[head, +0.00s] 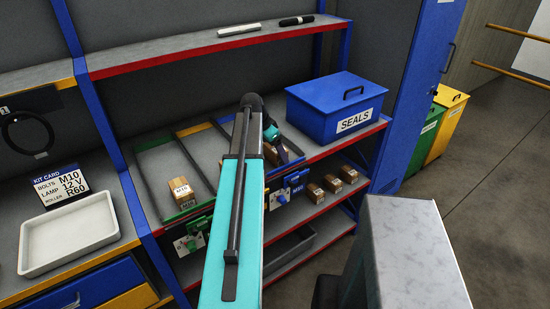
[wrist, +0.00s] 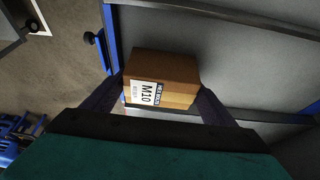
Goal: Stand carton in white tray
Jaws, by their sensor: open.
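The white tray (head: 68,235) lies empty on the left bench in the head view. A brown carton (wrist: 165,68) with a white M10 label shows in the wrist view, between the two fingers of my gripper (wrist: 159,90). The fingers are open, one on each side of the carton; I cannot tell whether they touch it. In the head view my gripper (head: 279,147) is over the middle shelf, and my arm hides much of the carton there.
A kit card (head: 61,185) behind the tray reads M10, 12 V, R60. Another carton (head: 182,190) stands in the shelf's left lane, and more cartons (head: 332,183) stand at right. A blue SEALS box (head: 335,105) stands right of my gripper. A red-edged shelf (head: 205,46) runs above.

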